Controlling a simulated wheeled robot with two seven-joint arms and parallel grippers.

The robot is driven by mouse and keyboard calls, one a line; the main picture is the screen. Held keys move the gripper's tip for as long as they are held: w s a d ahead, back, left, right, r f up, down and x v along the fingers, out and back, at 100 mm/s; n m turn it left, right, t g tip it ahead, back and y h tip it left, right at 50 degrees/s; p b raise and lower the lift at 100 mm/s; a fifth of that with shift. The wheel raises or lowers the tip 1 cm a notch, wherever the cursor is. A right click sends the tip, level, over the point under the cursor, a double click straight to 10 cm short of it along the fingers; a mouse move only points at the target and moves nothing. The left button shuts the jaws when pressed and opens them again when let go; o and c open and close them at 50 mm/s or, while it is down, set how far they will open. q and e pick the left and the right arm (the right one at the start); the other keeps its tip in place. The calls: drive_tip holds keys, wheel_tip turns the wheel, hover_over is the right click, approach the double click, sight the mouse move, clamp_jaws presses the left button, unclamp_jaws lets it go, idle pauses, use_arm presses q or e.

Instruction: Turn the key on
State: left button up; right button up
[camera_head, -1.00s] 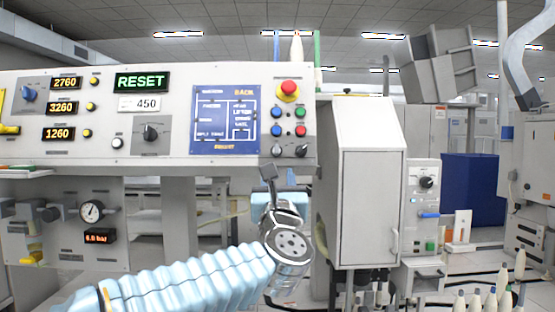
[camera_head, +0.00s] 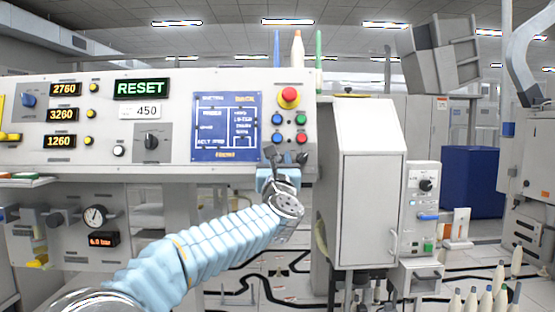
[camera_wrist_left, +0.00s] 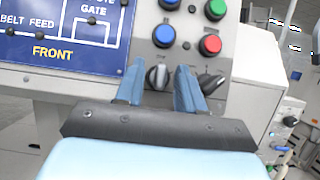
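Two small dark rotary switches sit low on the right of the control panel (camera_head: 70,155), under the red, blue and green buttons. In the left wrist view, the left switch (camera_wrist_left: 158,77) lies between the fingers of my left gripper (camera_wrist_left: 158,75), and the right switch (camera_wrist_left: 213,82) is partly hidden by the right finger. The fingers are apart, and no grip on a switch shows. In the head view, my left gripper (camera_head: 286,158) is at the panel's lower right corner and partly covers the switches.
A red emergency button (camera_head: 289,97) and several coloured buttons are just above the gripper. A blue diagram plate (camera_head: 226,127) is to its left. A grey cabinet (camera_head: 362,190) stands close on the right. Several bobbins (camera_head: 486,300) are at the lower right.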

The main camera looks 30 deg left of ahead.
use_arm(q)
clamp_jaws()
drive_tip(key=shift+s+a+m+t+h+b, duration=0.1)
drive_tip(key=shift+m+t+h+b, duration=0.2)
drive_tip(key=shift+m+h+b, duration=0.6)
drive_tip(key=shift+s+m+t+h+b, duration=0.1)
drive_tip(key=shift+m+t+h+b, duration=0.3)
drive_tip(key=shift+m, duration=0.9)
drive_tip(key=shift+a+r+m+g+h+p, duration=0.2)
drive_tip(key=shift+m+h+p, duration=0.25)
drive_tip(key=shift+m+h, duration=1.4)
drive_tip(key=shift+d+r+m+g+h+p, duration=0.15)
drive_tip(key=shift+m+g+h+p, duration=0.3)
drive_tip(key=shift+m+h, duration=1.4)
drive_tip(key=shift+a+r+m+g+h+p, duration=0.15)
drive_tip(key=shift+m+h+p, duration=0.5)
drive_tip(key=shift+m, duration=2.25)
